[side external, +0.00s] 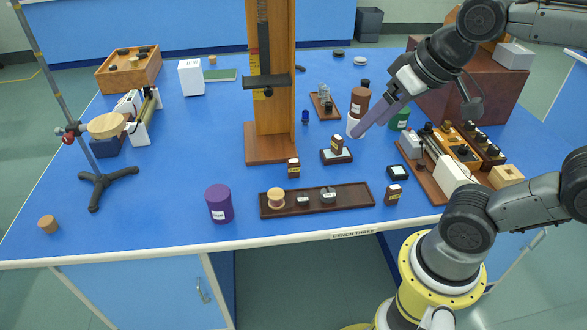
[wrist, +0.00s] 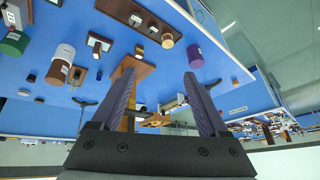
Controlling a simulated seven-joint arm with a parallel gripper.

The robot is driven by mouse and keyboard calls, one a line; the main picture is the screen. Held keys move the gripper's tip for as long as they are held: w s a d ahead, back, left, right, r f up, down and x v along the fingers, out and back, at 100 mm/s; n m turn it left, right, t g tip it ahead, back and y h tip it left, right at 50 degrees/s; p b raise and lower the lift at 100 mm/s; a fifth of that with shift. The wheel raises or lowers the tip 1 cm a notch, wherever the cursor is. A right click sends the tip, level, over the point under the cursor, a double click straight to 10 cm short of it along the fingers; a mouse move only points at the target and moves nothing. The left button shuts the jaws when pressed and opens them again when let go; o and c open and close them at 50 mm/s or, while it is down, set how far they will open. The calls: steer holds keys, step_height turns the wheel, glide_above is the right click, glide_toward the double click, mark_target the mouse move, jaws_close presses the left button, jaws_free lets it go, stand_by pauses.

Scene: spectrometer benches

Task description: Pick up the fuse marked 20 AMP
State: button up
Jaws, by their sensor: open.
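Three small dark brown blocks with pale labels look like fuses. One stands on the blue bench (side external: 293,168) behind the long tray, one sits on a small dark base (side external: 338,145), and one stands right of the tray (side external: 393,194). Their markings are too small to read, so I cannot tell which says 20 AMP. My gripper (side external: 359,132) is above the bench near the white-and-brown bottles, above and right of the block on the base. In the wrist view my gripper (wrist: 159,76) has its fingers wide apart with nothing held between them.
A long dark tray (side external: 347,204) holds a spool and small weights. A purple jar (side external: 219,204) stands to its left. A tall wooden stand (side external: 271,143) rises mid-bench. A brown bottle (side external: 360,99) and green jar (side external: 401,118) are near my gripper. An instrument board (side external: 431,180) lies right.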

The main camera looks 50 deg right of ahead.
steer(key=w+r+m, duration=0.2)
steer(key=w, duration=0.4)
steer(key=m+g, duration=0.4)
steer(key=g, duration=0.1)
glide_above(294, 161)
steer(key=a, duration=0.1)
step_height(294, 161, down, 14)
steer(key=shift+g, duration=0.5)
steer(key=f, duration=0.7)
steer(key=d+f, duration=0.1)
steer(key=f, duration=0.3)
steer(key=shift+w, duration=0.2)
steer(key=shift+s+f, duration=0.1)
steer(key=shift+f, duration=2.95)
jaws_close()
